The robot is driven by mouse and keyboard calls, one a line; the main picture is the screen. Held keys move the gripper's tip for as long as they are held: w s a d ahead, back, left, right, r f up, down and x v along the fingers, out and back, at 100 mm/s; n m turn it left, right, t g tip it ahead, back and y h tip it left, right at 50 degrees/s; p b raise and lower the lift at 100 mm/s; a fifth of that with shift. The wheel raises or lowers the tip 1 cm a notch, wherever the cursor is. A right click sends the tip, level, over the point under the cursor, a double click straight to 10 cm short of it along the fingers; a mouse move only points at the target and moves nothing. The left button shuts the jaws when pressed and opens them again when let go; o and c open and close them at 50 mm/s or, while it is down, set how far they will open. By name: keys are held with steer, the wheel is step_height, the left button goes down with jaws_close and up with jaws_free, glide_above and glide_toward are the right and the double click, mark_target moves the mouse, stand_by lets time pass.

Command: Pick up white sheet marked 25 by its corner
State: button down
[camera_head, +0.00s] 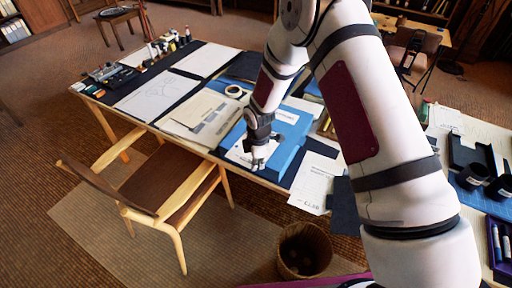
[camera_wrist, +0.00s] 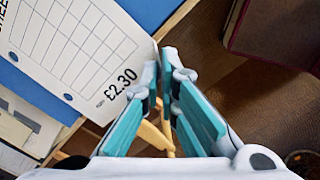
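A white sheet (camera_wrist: 75,45) with a printed grid fills the upper left of the wrist view. Its readable mark is "£2.30"; I see no 25 on it. In the head view a white sheet (camera_head: 236,153) lies on the blue folder (camera_head: 283,150) near the table's front edge, partly hidden by my gripper. My gripper (camera_head: 258,168) points down at the sheet's right side. In the wrist view its teal-padded fingertips (camera_wrist: 162,62) are close together with a narrow gap, beside the sheet's corner. Nothing shows held between them.
Cream folders (camera_head: 202,117) lie left of the blue folder, and another printed sheet (camera_head: 315,183) lies to the right. A wooden chair (camera_head: 150,190) stands at the table's front. A wicker basket (camera_head: 303,250) is on the floor below.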

steer(key=shift+r, duration=0.1)
steer(key=shift+r+p, duration=0.6)
steer(key=shift+r, duration=3.05)
steer(key=shift+d, duration=0.1)
